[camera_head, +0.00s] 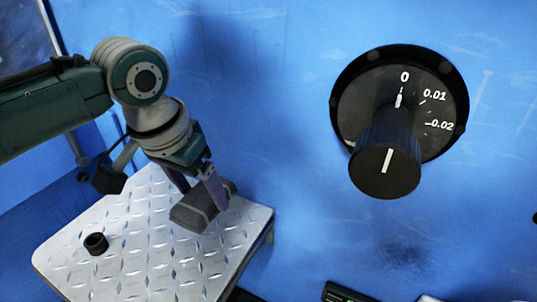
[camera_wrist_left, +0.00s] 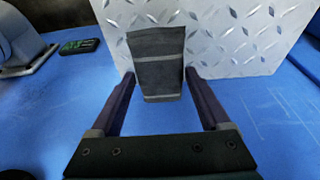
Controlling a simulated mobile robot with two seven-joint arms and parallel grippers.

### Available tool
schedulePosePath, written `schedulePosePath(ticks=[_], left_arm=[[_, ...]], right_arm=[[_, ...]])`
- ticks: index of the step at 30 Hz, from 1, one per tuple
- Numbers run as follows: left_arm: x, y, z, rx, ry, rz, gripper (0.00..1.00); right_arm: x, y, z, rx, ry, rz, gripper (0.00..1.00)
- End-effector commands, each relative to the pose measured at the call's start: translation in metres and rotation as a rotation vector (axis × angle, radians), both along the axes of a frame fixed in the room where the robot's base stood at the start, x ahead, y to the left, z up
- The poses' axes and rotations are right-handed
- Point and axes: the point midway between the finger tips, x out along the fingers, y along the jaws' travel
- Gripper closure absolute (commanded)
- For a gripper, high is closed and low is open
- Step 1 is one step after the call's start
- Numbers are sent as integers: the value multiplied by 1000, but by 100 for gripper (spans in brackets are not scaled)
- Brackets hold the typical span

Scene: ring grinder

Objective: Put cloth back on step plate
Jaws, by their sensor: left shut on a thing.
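The cloth (camera_head: 194,212) is a dark grey folded strip with lighter edges. My left gripper (camera_head: 207,190) is shut on it, near the plate's far right edge in the head view. The wrist view shows the cloth (camera_wrist_left: 157,62) between the two fingertips of the left gripper (camera_wrist_left: 160,78). The step plate (camera_head: 150,268) is a silvery diamond-tread panel; it also shows in the wrist view (camera_wrist_left: 238,32). The cloth overlaps the plate in both views; I cannot tell whether it touches the surface. My right gripper is out of view.
A small black ring-shaped part (camera_head: 96,243) stands on the plate's left side. A large black dial (camera_head: 440,95) with a protruding knob (camera_head: 386,170) is on the blue wall at right. A dark device with a green display (camera_wrist_left: 78,46) shows in the wrist view.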

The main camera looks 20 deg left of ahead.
Motion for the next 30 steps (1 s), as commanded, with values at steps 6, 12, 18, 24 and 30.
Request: schedulePosePath(ticks=[6, 12, 18, 24, 30], left_arm=[[0, 0, -19, 0, 0, 0, 64], [0, 0, -53, 0, 2, 0, 64], [0, 0, -55, 0, -1, -1, 64], [0, 0, -58, 0, 0, 0, 64], [0, 0, -58, 0, 0, 0, 2]], right_arm=[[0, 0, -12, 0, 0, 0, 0], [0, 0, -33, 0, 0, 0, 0], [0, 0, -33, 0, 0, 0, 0], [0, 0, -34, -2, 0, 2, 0], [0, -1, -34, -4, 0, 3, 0]])
